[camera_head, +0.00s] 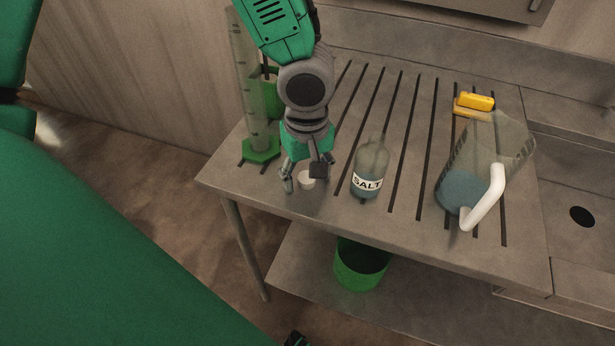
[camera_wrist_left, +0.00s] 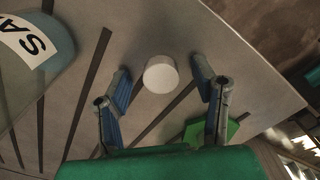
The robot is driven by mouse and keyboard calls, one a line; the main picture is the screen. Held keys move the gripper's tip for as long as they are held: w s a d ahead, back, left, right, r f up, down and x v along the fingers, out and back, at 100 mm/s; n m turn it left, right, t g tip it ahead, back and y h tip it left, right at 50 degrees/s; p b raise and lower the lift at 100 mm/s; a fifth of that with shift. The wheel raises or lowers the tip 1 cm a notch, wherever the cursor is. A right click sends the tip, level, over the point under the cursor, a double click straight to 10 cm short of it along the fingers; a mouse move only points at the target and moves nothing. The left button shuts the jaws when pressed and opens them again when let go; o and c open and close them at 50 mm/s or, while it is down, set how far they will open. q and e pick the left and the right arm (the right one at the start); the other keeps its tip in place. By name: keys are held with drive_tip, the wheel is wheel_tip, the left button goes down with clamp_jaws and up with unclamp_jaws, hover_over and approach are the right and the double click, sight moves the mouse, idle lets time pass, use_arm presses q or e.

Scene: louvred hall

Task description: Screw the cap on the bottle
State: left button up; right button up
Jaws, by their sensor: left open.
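The bottle (camera_head: 371,163), clear with a "SALT" label, stands upright on the slatted metal table with no cap on its neck. Part of it shows at the upper left of the left wrist view (camera_wrist_left: 38,58). The small white cap (camera_head: 307,181) sits on the table to the left of the bottle. My left gripper (camera_head: 304,178) points down over the cap with its fingers apart. In the left wrist view the cap (camera_wrist_left: 160,74) lies between and just beyond the open fingertips (camera_wrist_left: 163,90). Whether a finger touches it I cannot tell.
A tall clear cylinder with a green base (camera_head: 261,150) stands left of my left arm. A jug (camera_head: 464,160) with a white handle and bluish liquid stands at right, near a yellow sponge (camera_head: 477,101). A green bin (camera_head: 361,268) is below. Slats behind the bottle are clear.

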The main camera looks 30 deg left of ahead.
sight(307, 177)
use_arm(q)
drive_tip(key=c, duration=0.8)
drive_tip(key=shift+a, duration=0.1)
drive_tip(key=shift+w+r, duration=0.1)
drive_tip(key=shift+r, duration=0.15)
wheel_tip(307, 177, up, 10)
drive_tip(key=shift+f+p, duration=0.25)
drive_tip(key=shift+p, duration=0.65)
